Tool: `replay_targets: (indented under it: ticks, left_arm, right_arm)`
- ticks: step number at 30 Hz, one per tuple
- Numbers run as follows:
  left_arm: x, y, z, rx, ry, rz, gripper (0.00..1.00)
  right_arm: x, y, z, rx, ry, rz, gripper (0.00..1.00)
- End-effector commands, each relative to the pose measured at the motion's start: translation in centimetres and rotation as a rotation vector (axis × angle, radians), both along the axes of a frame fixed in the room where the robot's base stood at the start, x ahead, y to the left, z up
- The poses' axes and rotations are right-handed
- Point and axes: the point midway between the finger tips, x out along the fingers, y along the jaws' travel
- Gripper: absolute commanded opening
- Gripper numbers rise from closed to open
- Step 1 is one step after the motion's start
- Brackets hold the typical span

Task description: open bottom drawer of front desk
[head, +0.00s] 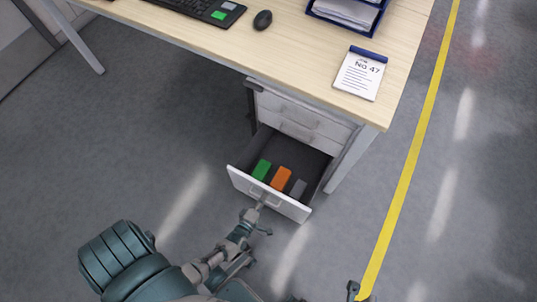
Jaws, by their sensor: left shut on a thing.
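The front desk (290,60) has a light wood top and a white drawer unit under its right side. Its bottom drawer (238,180) is pulled out, with green, orange and grey items inside. The upper drawers (290,118) are closed. My left gripper (260,203) is at the front of the bottom drawer, shut on its handle (268,199). The fingertips are small in the picture.
A keyboard, a mouse (262,20), a blue paper tray (347,12) and a notepad (360,75) lie on the desk top. A desk leg (349,162) stands just right of the drawer. The grey floor left of the drawer is clear. A yellow line (408,165) runs along the right.

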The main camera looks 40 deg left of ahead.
Motion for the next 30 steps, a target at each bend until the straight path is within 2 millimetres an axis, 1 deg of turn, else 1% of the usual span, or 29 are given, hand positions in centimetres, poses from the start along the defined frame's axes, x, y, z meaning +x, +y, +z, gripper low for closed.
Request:
replay_targets:
  ticks: [1,3,6,10,15,26,27,29,30]
  left_arm:
    - [-1.1,-0.4,-0.2,-0.001,0.008,-0.002,0.00]
    - [-2.3,-0.6,-0.2,-0.002,0.009,-0.002,0.00]
    - [-3.6,-1.0,-0.3,-0.002,0.010,-0.003,0.00]
    - [-4.8,-1.2,-0.3,-0.002,0.010,-0.002,0.00]
    - [-5.4,-1.4,-0.4,-0.002,0.010,-0.002,0.00]
    - [-5.5,-1.4,-0.4,-0.002,0.012,-0.003,0.00]
    - [-5.5,-1.4,-0.4,-0.002,0.012,-0.003,0.21]
    - [-5.5,-1.4,-0.4,-0.002,0.011,-0.002,0.36]
    - [-5.5,-1.4,-0.4,-0.002,0.009,-0.002,0.36]
  right_arm:
    - [0.0,0.0,0.1,0.000,0.001,0.001,0.40]
    - [-0.1,0.0,0.1,0.001,0.002,0.001,0.40]
    - [-0.2,0.0,0.2,0.001,0.004,0.000,0.40]
    - [-0.4,0.0,0.2,0.002,0.007,0.000,0.40]
    - [-0.5,-0.1,0.2,0.003,0.005,0.000,0.40]
    - [-0.5,-0.1,0.2,0.002,0.005,0.001,0.40]
    - [-0.5,-0.1,0.2,0.002,0.005,0.001,0.40]
    - [-0.5,0.0,0.2,0.001,0.005,0.001,0.40]
    - [-0.5,0.0,0.2,0.001,0.005,0.001,0.40]
